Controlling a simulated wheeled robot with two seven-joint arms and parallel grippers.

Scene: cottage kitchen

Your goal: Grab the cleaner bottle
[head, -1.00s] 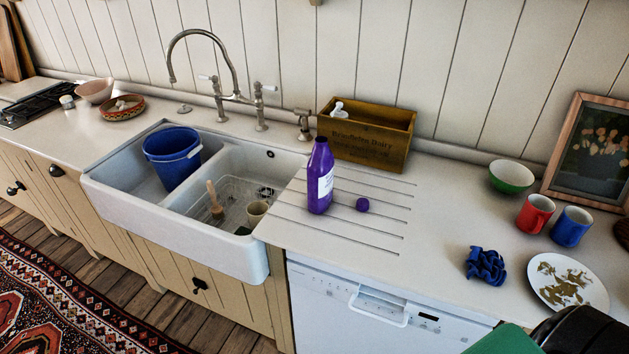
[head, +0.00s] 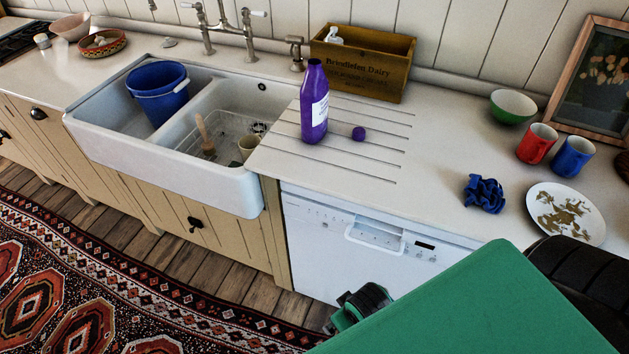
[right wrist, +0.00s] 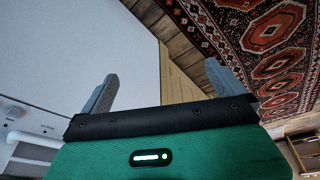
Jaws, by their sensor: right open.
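The cleaner bottle (head: 313,112) is purple with a white label and an open neck. It stands upright on the grooved drainboard, right of the sink. A small round purple cap (head: 359,133) lies on the counter just right of it. My right gripper (right wrist: 160,86) is open and empty in the right wrist view, its two grey fingers wide apart. The bottle does not show in that view. In the head view my green right arm fills the lower right, below the counter's front edge and well short of the bottle. My left gripper is not in view.
A wooden crate (head: 362,62) stands close behind the bottle. The white sink (head: 165,182) with a blue bucket (head: 158,94) is to the left. A blue cloth (head: 484,193), plate (head: 566,214), red mug (head: 536,144) and blue mug (head: 572,155) lie right. The dishwasher (head: 330,262) is below.

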